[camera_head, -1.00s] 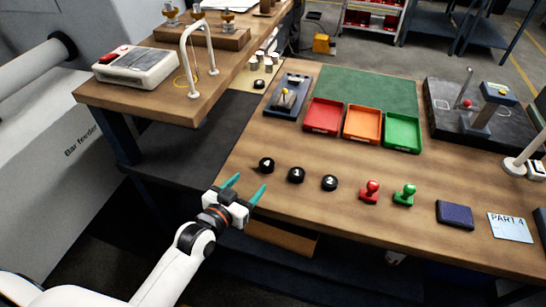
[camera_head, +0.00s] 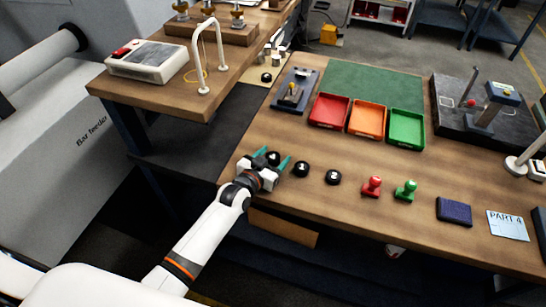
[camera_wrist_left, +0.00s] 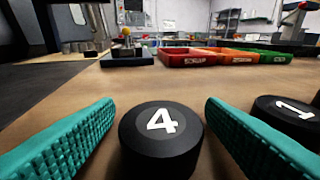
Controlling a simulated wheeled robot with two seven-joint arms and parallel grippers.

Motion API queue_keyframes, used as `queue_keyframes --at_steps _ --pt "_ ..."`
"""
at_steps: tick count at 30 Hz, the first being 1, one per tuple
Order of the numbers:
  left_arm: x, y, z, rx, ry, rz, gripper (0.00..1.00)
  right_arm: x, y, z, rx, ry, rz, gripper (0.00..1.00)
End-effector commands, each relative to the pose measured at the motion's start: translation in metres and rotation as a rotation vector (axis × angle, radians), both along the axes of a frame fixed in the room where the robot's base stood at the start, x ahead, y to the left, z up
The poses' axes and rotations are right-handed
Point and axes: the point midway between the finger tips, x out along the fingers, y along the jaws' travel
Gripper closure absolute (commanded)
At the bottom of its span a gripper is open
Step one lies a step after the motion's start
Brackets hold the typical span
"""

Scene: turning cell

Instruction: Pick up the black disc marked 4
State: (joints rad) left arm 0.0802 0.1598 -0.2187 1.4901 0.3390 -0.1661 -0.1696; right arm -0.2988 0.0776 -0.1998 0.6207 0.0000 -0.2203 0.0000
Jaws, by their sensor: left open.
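The black disc marked 4 (camera_wrist_left: 160,145) lies on the wooden table between the two teal fingers of my left gripper (camera_wrist_left: 160,135). In the head view the disc (camera_head: 273,158) shows between the fingertips. My left gripper (camera_head: 268,161) is open, with a gap showing between each finger and the disc. The black disc marked 1 (camera_head: 302,169) lies just right of the right finger, and it also shows in the left wrist view (camera_wrist_left: 290,118). A third black disc, marked 2 (camera_head: 333,177), lies further right. My right gripper is not in view.
Red (camera_head: 329,111), orange (camera_head: 367,119) and green (camera_head: 407,127) trays stand behind the discs. A red stamp (camera_head: 371,187) and a green stamp (camera_head: 405,191) stand to the right. Bare tabletop lies between the discs and the trays.

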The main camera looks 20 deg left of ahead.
Motion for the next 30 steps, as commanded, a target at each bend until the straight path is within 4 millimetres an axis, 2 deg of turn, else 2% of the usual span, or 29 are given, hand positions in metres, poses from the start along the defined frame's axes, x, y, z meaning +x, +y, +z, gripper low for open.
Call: queue_keyframes --at_steps 6,16,24,26,30 --pt "0.0 0.0 -0.001 0.0 0.001 0.0 0.37 0.0 0.0 0.0 0.0 0.0 0.0 1.0" --pt "0.0 0.0 -0.001 0.0 0.001 0.0 0.9 0.0 0.0 0.0 0.0 0.0 0.001 1.0" --pt "0.0 -0.001 0.004 -0.002 -0.004 -0.001 0.9 -0.001 -0.002 0.0 -0.002 0.001 0.002 1.0" --pt "0.001 -0.001 0.01 -0.002 -0.004 -0.001 0.9 -0.001 -0.002 -0.001 -0.003 0.002 0.002 1.0" --pt "0.001 -0.001 0.036 -0.003 -0.009 0.0 0.9 -0.001 -0.003 -0.003 -0.004 0.001 0.002 1.0"
